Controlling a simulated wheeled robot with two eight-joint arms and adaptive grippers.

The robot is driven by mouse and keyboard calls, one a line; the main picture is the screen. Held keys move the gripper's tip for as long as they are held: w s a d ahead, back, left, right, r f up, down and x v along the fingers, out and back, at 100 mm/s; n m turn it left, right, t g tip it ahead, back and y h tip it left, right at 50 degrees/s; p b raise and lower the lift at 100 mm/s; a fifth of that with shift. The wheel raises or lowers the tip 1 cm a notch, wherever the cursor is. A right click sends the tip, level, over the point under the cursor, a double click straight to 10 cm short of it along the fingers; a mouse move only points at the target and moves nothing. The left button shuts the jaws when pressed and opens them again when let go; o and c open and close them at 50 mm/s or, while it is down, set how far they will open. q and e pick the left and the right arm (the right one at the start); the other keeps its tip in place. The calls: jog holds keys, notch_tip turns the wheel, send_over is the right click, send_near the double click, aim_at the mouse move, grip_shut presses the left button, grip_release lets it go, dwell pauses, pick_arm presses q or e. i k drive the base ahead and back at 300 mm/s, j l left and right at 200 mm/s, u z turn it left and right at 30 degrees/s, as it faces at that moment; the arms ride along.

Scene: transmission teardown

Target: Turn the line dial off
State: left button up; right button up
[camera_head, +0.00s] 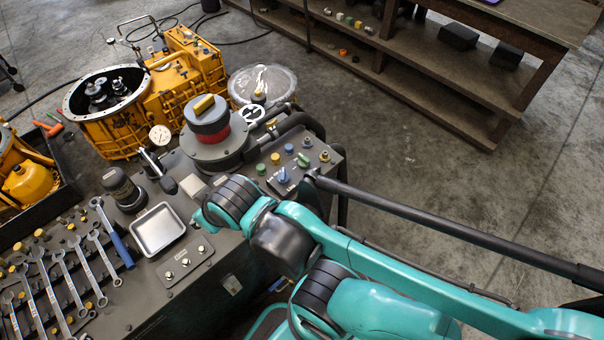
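I cannot tell for certain which control is the line dial. A sloped grey control panel (262,184) at the right end of the dark bench carries several small knobs. Left of the panel stands a large grey round unit with a red band and a yellow bar on top (207,112). A teal arm of mine crosses from the lower right, below the panel. Neither gripper shows.
A metal tray (158,229), a black cylinder (124,189) and several wrenches (75,265) lie on the bench. A yellow gearbox housing (110,125) stands behind. A dark bar (440,226) runs right from the panel. A wooden shelf (430,70) stands at the back; the floor between is clear.

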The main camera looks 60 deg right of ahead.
aim_at(283, 176)
jog(key=z, duration=1.85)
jog(key=i+l+u, duration=0.1)
jog(key=l, duration=0.2)
jog(key=i+l+u, duration=0.1)
jog(key=l, duration=0.2)
jog(key=i+l+u, duration=0.1)
jog(key=l, duration=0.25)
